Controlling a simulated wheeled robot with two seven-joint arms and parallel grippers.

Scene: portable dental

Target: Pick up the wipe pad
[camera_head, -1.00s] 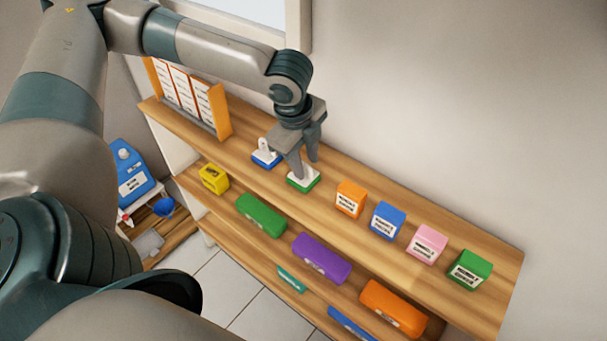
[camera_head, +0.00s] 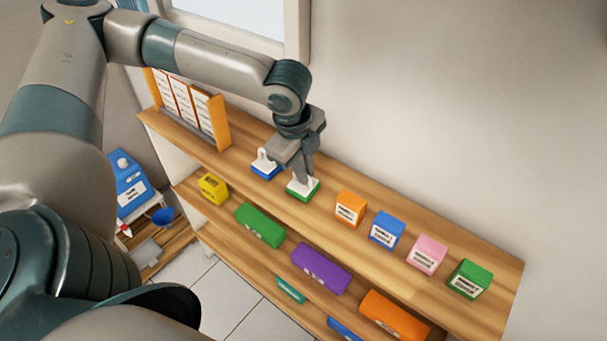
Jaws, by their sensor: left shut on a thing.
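A small pad with a green base and white top, which I take for the wipe pad (camera_head: 301,191), sits on the top wooden shelf. My left gripper (camera_head: 304,178) points down from above and is shut on its white upper part. The fingers hide part of that top. The pad's base looks at shelf level; I cannot tell whether it touches. A similar pad with a blue base and white upright handle (camera_head: 265,167) stands just to the left. My right gripper is not in view.
On the top shelf (camera_head: 390,268), orange (camera_head: 351,207), blue (camera_head: 387,229), pink (camera_head: 427,254) and green (camera_head: 469,278) boxes stand to the right. A file rack (camera_head: 222,120) stands at the left end. Several coloured packs lie on lower shelves. The wall rises behind.

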